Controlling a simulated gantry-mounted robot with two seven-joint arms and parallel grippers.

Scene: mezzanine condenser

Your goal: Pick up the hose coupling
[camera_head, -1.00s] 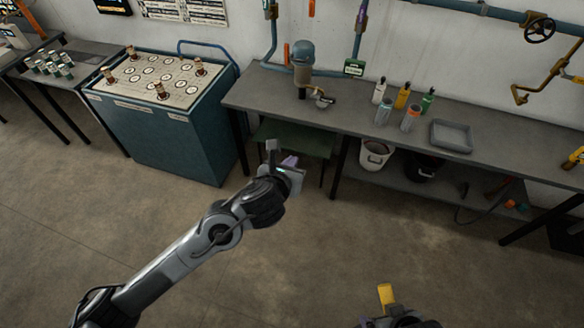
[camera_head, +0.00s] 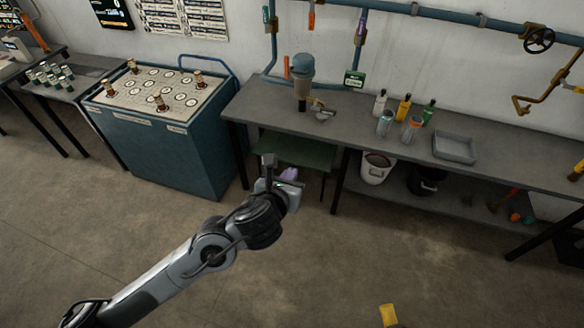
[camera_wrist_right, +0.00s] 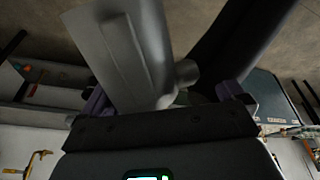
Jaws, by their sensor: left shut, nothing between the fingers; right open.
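I cannot identify the hose coupling for sure. A small metallic piece with a brass-coloured part (camera_head: 324,114) lies on the workbench (camera_head: 300,132), beside a blue-capped upright device (camera_head: 303,75); it is too small to name. My left gripper (camera_head: 289,178) is shut and empty, in front of the bench, apart from that piece. My right gripper (camera_wrist_right: 165,100) shows only in the right wrist view, its purple fingers apart. A grey, arm-like part, probably mine, fills the view beyond them; I see nothing held.
Cans, bottles and a grey tray (camera_head: 455,147) stand on the bench. A white bucket (camera_head: 375,170) and a dark bucket are below. A teal cabinet (camera_head: 165,150) stands left. A yellow piece (camera_head: 388,315) shows at the bottom. The floor is mostly open.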

